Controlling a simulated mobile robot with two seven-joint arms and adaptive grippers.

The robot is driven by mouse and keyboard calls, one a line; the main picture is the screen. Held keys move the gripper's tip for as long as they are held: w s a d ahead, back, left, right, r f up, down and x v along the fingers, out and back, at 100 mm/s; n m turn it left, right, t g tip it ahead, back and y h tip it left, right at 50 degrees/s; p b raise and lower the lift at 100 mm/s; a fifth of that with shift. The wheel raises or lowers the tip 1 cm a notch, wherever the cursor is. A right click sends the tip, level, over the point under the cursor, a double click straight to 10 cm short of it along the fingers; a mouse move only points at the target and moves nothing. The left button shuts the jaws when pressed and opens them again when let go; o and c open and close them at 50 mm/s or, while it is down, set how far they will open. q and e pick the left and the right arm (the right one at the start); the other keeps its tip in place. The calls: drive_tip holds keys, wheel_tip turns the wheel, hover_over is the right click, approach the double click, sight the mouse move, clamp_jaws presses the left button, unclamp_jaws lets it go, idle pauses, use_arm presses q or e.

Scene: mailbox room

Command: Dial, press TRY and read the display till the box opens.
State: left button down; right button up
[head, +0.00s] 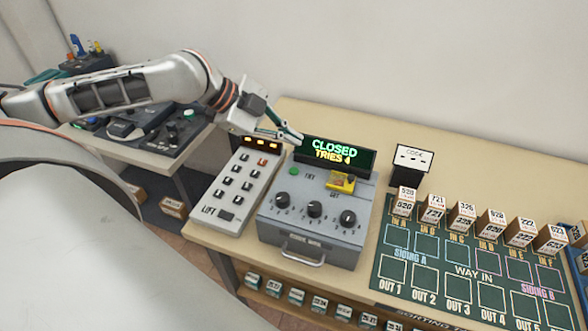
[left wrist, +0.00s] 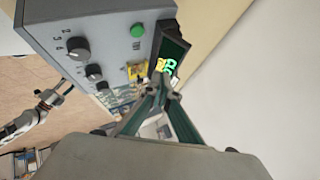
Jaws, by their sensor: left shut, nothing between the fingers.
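The grey code box (head: 310,225) stands on the table with three black knobs: left (head: 283,199), middle (head: 315,208) and right (head: 348,218). The green TRY button (head: 294,171) is at its upper left. Its display (head: 335,154) reads "CLOSED" and "TRIES", with a digit that looks like 4. My left gripper (head: 298,137) is shut and empty by the display's left end, above and behind the button. The left wrist view shows the button (left wrist: 137,30) clear of the fingertips (left wrist: 170,88). My right gripper (left wrist: 62,90) shows small at the left there; its jaws are unclear.
A yellow piece (head: 341,182) sits on the box top. A keypad panel (head: 232,190) stands close on the left. Several small numbered boxes (head: 433,207) stand along the green sorting mat (head: 455,296). The wall is behind.

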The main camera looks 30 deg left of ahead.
sight(291, 171)
use_arm(q)
drive_tip(key=shift+f+b, duration=0.95)
drive_tip(key=shift+b, duration=0.25)
drive_tip(key=shift+f+b, duration=0.75)
drive_tip(key=shift+b, duration=0.3)
drive_tip(key=shift+f+b, duration=0.8)
drive_tip(key=shift+b, duration=0.2)
drive_tip(key=shift+f, duration=0.95)
use_arm(e)
drive_tip(key=shift+y, duration=0.3)
drive_tip(key=f, duration=0.1)
drive_tip(key=a+f, duration=0.1)
drive_tip(key=f, duration=0.1)
drive_tip(key=w+a+f, duration=0.1)
drive_tip(key=shift+a+f, duration=0.15)
drive_tip(key=shift+f, duration=0.05)
drive_tip(key=shift+w+r, duration=0.1)
drive_tip(key=shift+r, duration=0.2)
drive_tip(key=shift+f, duration=0.25)
use_arm(q)
drive_tip(key=shift+f, duration=0.1)
use_arm(e)
drive_tip(key=shift+r, duration=0.15)
